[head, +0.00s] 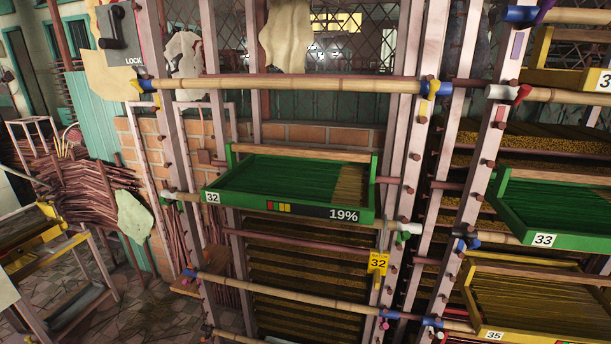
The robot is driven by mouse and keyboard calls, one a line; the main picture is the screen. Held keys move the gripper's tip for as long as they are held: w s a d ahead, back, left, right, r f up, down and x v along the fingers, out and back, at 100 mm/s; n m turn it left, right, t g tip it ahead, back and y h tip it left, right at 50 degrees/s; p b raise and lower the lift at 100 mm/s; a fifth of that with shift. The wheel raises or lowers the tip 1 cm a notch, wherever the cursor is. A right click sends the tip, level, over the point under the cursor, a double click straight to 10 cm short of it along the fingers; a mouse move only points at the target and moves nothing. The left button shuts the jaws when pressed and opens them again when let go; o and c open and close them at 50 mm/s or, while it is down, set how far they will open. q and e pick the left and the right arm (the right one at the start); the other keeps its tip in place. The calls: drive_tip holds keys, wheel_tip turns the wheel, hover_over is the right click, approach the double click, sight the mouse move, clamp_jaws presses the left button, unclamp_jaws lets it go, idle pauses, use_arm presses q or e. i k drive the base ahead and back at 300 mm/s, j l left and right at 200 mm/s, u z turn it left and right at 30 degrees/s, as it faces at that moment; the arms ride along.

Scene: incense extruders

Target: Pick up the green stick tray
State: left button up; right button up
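A green stick tray (292,208) marked 32 sits in the middle rack bay in the head view. Its front shows a coloured bar and 19%. Green sticks fill most of it, with a tan patch at its right end. A wooden bar runs along its back edge. A second green tray (560,236) marked 33 sits in the right bay, cut off by the picture's edge. Neither of my grippers is in view.
A bamboo pole (290,85) crosses above tray 32, and another (300,297) crosses below. Upright posts (402,170) flank the bay. A yellow tag 32 (378,263) hangs at lower right. Yellow tray 35 (535,300) is at right. Stick bundles (75,190) lie left.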

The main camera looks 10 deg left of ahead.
sight(311, 182)
drive_tip(key=j+z, duration=0.1)
drive_tip(key=j, duration=0.55)
drive_tip(key=i+j+z, duration=0.15)
drive_tip(key=j, duration=0.5)
drive_tip(key=j+z, duration=0.1)
drive_tip(key=j, duration=0.55)
drive_tip(key=k+j+z, duration=0.1)
drive_tip(key=j, duration=0.55)
drive_tip(key=j+z, duration=0.15)
drive_tip(key=j, duration=0.5)
drive_tip(key=k+j+z, duration=0.1)
drive_tip(key=j, duration=0.55)
drive_tip(key=k+j+z, duration=0.1)
drive_tip(key=j, duration=0.55)
